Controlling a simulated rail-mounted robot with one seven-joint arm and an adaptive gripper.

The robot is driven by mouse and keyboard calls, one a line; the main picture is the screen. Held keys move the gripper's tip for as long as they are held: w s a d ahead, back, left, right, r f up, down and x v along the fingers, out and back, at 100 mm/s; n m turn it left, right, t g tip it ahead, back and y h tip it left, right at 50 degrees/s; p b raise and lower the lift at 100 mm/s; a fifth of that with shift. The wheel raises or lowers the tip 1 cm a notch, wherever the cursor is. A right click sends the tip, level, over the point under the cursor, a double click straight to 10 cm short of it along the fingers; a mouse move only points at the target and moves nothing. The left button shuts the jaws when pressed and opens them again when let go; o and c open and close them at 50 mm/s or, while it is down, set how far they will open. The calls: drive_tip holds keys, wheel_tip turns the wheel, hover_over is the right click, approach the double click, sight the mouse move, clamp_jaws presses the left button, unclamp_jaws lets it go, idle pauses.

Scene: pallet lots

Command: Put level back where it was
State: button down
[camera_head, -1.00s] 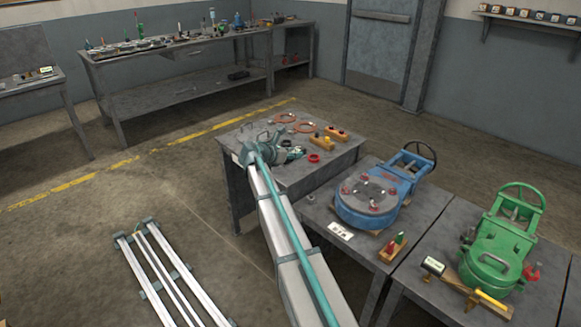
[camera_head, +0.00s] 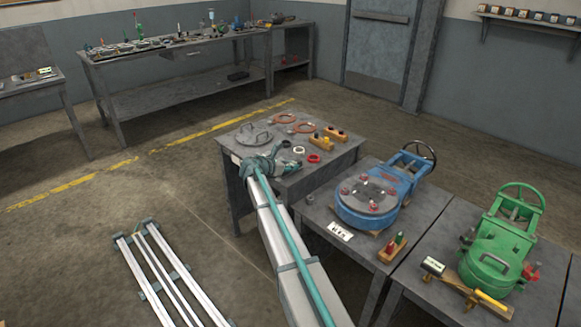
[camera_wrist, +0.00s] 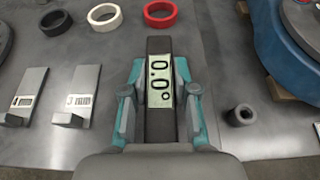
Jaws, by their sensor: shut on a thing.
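My gripper (camera_wrist: 160,112) is shut on the level, a dark block with a lit display (camera_wrist: 160,82) reading 0.0°. In the wrist view the level stands between the two fingers and points away from the camera. In the head view my gripper (camera_head: 268,164) is at the near edge of the middle grey table (camera_head: 235,160); the level cannot be made out there. In the wrist view the grey table top (camera_wrist: 110,60) lies beneath the level. I cannot tell whether the level touches it.
A black ring (camera_wrist: 56,22), a white ring (camera_wrist: 104,17) and a red ring (camera_wrist: 160,14) lie beyond the level. Two metal gauges (camera_wrist: 27,98) (camera_wrist: 80,97) lie left of it. A small dark socket (camera_wrist: 240,115) and the blue valve (camera_head: 368,206) are to the right.

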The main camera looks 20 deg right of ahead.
drive_tip(key=shift+f, duration=0.1)
drive_tip(key=c, duration=0.9)
unclamp_jaws()
drive_tip(key=shift+a, duration=0.1)
drive_tip(key=v, duration=1.2)
drive_tip(key=s+a+f+m+g+y, duration=0.3)
drive_tip(key=s+f+m, duration=0.2)
drive_tip(key=s+f, duration=1.1)
drive_tip(key=s+a+f+m+g+y, duration=0.2)
drive_tip(key=s+f+m+g+y, duration=0.15)
drive_tip(key=s+f, duration=1.35)
drive_tip(key=s+a+f+m+g+y, duration=0.1)
drive_tip(key=s+a+f+m+y, duration=0.1)
drive_tip(key=s, duration=0.9)
drive_tip(key=s+a+f+m+g+y, duration=0.2)
drive_tip(key=s+a+f+m, duration=0.3)
drive_tip(key=s, duration=0.7)
drive_tip(key=s+a+f+m+g+y, duration=0.2)
drive_tip(key=s+m, duration=0.4)
drive_tip(key=s, duration=0.5)
drive_tip(key=shift+s+a+f, duration=0.15)
drive_tip(key=shift+a+f, duration=0.65)
drive_tip(key=shift+a, duration=0.2)
